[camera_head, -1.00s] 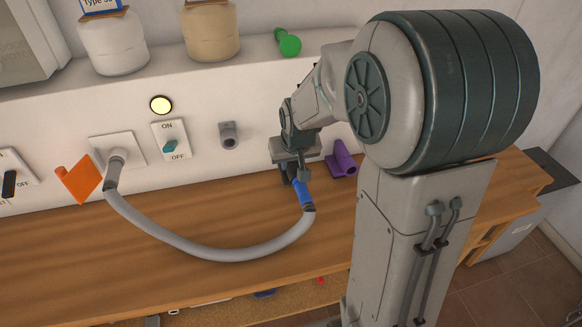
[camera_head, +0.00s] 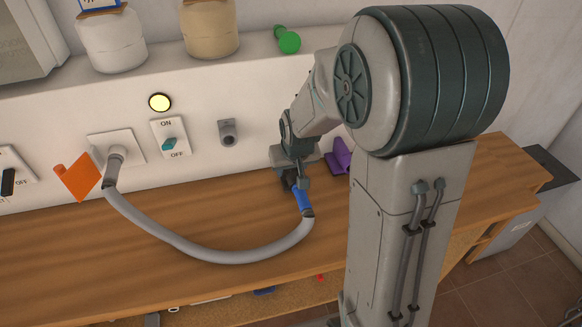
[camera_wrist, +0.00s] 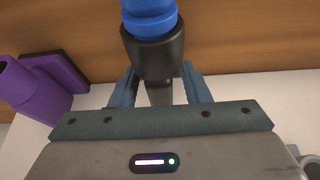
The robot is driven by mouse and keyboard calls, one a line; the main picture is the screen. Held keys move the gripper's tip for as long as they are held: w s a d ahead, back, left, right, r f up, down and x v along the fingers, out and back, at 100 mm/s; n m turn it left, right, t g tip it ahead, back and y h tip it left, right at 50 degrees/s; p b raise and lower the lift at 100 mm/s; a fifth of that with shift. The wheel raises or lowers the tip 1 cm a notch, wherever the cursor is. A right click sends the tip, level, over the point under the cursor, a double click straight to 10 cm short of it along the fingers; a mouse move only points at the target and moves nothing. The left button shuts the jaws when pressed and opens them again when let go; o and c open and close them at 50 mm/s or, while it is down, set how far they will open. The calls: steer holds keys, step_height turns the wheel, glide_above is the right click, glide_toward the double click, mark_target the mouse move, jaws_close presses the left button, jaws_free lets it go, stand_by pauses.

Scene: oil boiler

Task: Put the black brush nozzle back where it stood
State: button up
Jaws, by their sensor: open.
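A black piece (camera_wrist: 158,58) sits at the end of the blue hose end (camera_wrist: 150,20), with a short grey stem beyond it. I cannot tell whether this black piece is the brush nozzle, as no bristles show. My gripper (camera_wrist: 159,72) is open, with one finger on each side of the black piece and stem. In the head view my gripper (camera_head: 291,174) is low over the counter, at the upper end of the blue hose end (camera_head: 303,200). The grey hose (camera_head: 230,254) runs from there to the wall socket (camera_head: 116,151). My wrist partly hides the contact.
A purple nozzle (camera_head: 338,157) stands close right of my gripper; it also shows in the wrist view (camera_wrist: 45,88). An empty grey wall holder (camera_head: 228,132), an ON/OFF switch (camera_head: 169,144) and an orange piece (camera_head: 77,177) are left. The wooden counter (camera_head: 50,250) is clear at left.

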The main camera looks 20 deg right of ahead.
steer(key=shift+s+r, duration=0.1)
steer(key=shift+r, duration=0.45)
steer(key=v, duration=1)
steer(key=shift+s+r, duration=0.15)
steer(key=shift+r, duration=0.2)
steer(key=shift+s+r, duration=0.15)
steer(key=shift+s, duration=0.15)
steer(key=s+f+g, duration=0.1)
steer(key=s, duration=1.5)
steer(key=shift+f+g, duration=0.25)
steer(key=shift+g, duration=0.15)
steer(key=shift+w, duration=0.1)
